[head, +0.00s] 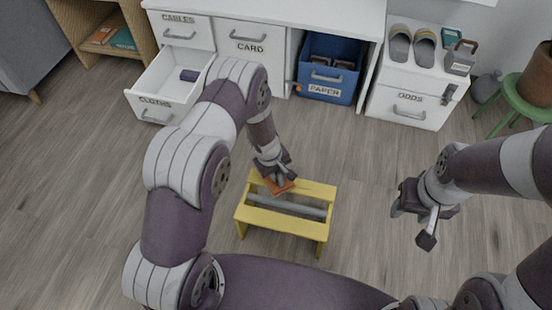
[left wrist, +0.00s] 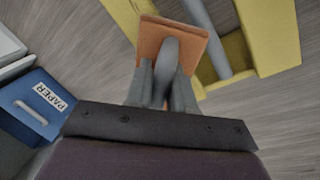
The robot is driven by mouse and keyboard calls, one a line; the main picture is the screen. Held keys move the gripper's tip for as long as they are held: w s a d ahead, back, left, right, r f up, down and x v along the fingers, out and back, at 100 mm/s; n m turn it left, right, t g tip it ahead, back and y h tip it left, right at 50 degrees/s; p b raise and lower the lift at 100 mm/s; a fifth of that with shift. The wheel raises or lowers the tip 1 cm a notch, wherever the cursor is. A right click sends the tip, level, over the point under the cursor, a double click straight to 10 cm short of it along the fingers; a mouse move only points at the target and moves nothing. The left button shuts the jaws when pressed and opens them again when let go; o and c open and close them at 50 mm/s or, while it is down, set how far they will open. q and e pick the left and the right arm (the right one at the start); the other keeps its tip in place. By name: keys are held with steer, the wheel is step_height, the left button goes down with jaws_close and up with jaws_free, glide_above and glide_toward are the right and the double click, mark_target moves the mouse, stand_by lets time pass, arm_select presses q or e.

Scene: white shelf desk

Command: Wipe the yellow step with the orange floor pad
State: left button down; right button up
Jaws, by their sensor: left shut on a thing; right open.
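The yellow step (head: 284,219) stands on the floor in front of me, with two treads and a grey bar between them. It also shows at the top of the left wrist view (left wrist: 268,35). My left gripper (head: 275,178) is shut on the orange floor pad (head: 281,186), which is flat and square in the left wrist view (left wrist: 172,42). The pad is over the left part of the step's far tread; whether it touches the tread I cannot tell. The fingers hide part of the pad. My right gripper (head: 418,220) is open and empty, right of the step.
The open CLOTHS drawer (head: 153,86) juts out from the white desk (head: 262,10) at the back left and holds a dark rolled item. A blue PAPER bin (head: 330,70), an ODDS drawer (head: 407,106) and a green stool (head: 517,105) stand further right. The floor around the step is clear.

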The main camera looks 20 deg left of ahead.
arm_select(q)
steer(key=shift+r+p, duration=2.1)
steer(key=shift+r, duration=0.45)
